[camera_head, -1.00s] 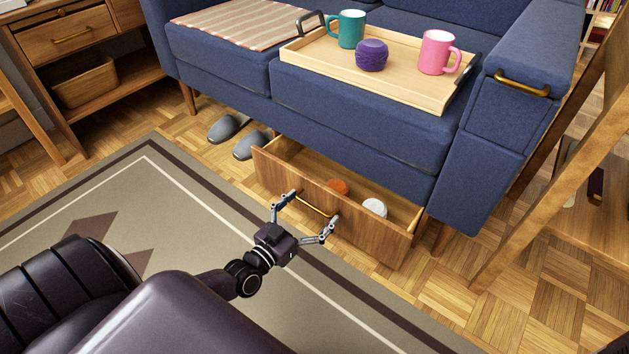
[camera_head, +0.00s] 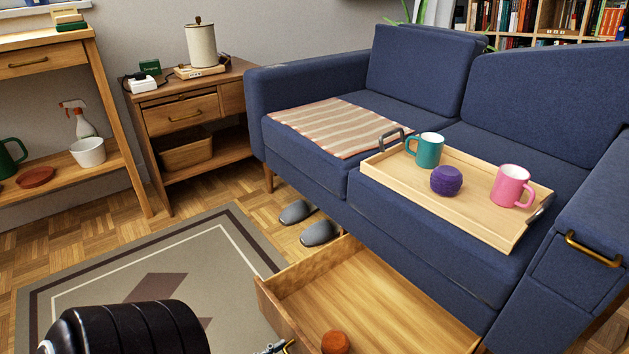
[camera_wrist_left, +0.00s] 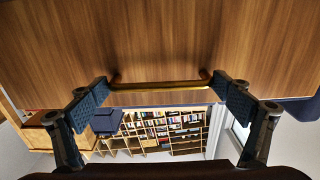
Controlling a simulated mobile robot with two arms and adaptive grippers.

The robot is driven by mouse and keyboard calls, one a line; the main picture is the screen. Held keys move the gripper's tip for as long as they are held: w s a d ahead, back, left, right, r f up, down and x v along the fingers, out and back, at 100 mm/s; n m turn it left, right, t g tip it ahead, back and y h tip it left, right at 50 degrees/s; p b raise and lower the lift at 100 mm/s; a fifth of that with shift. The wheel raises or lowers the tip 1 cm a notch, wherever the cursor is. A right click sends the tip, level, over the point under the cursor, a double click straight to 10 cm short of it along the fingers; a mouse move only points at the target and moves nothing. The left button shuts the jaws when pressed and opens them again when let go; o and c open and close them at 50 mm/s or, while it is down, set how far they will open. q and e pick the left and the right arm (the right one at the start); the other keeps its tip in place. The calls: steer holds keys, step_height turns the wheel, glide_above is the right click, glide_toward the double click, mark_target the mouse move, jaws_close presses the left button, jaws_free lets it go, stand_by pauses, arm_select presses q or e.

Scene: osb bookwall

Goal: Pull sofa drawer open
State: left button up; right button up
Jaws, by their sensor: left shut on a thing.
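The wooden sofa drawer (camera_head: 385,300) stands well out from under the blue sofa (camera_head: 410,230), its inside showing. Its front panel (camera_head: 275,312) runs off the bottom edge in the head view. A round orange-brown thing (camera_head: 335,342) lies inside near the front. My left gripper (camera_head: 272,348) shows only as a sliver beside the brass handle (camera_head: 289,346). In the left wrist view, my left gripper (camera_wrist_left: 160,84) is shut on the brass handle (camera_wrist_left: 160,86), with a finger at each end of the bar. My right gripper is out of view.
A tray (camera_head: 480,226) with a teal mug (camera_head: 427,152), pink mug (camera_head: 510,187) and purple ball (camera_head: 446,181) sits on the sofa. Grey slippers (camera_head: 320,233) lie left of the drawer. The rug (camera_head: 110,270) is clear. A side table (camera_head: 185,120) stands behind.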

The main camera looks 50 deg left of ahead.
arm_select(q)
steer(key=shift+s+d, duration=0.15)
steer(key=shift+s, duration=0.8)
steer(key=o, duration=1.4)
steer(key=s, duration=0.8)
steer(key=s+a, duration=0.1)
steer(key=s, duration=0.3)
